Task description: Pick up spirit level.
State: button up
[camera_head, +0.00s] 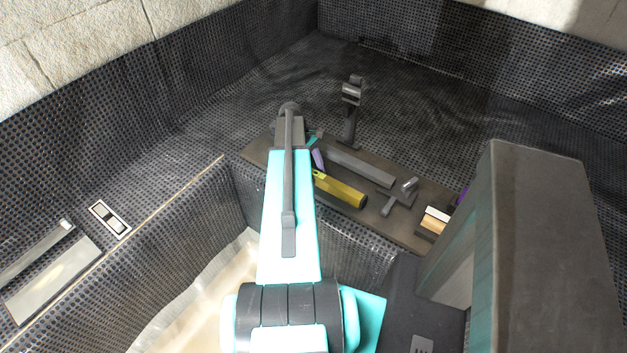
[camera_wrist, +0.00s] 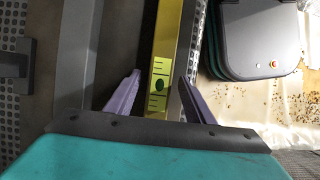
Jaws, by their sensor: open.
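The yellow spirit level (camera_head: 341,190) lies on a long dark board, just right of my arm in the head view. In the wrist view the yellow level (camera_wrist: 168,40) runs from the top edge down to between my fingers, with a green vial near its lower end. My gripper (camera_wrist: 159,78) is open, with one purple finger on each side of the level in that view. I cannot tell whether either finger touches it or how high the fingers are. In the head view my arm hides most of my gripper, and only some purple finger (camera_head: 317,157) shows.
A grey bar (camera_head: 358,165) lies close behind the level. A grey T-shaped tool (camera_head: 400,197) and a block with a pale top (camera_head: 434,222) are further right on the board (camera_head: 258,152). An upright dark tool (camera_head: 350,110) stands behind. Dimpled black membrane covers the surroundings.

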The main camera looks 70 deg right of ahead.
aim_at(318, 176)
grip_shut()
jog(key=shift+r, duration=0.15)
jog(key=shift+r+b, duration=0.45)
jog(key=shift+r, duration=0.4)
jog(key=shift+s+a+r, duration=0.1)
jog(key=shift+a+r, duration=0.2)
jog(key=shift+r, duration=0.45)
jog(key=s+a+r+b, duration=0.1)
jog(key=s+a, duration=0.2)
jog(key=a, duration=0.9)
jog(key=shift+s+a+r, duration=0.15)
jog(key=shift+a+r, duration=0.05)
jog(key=shift+r, duration=0.1)
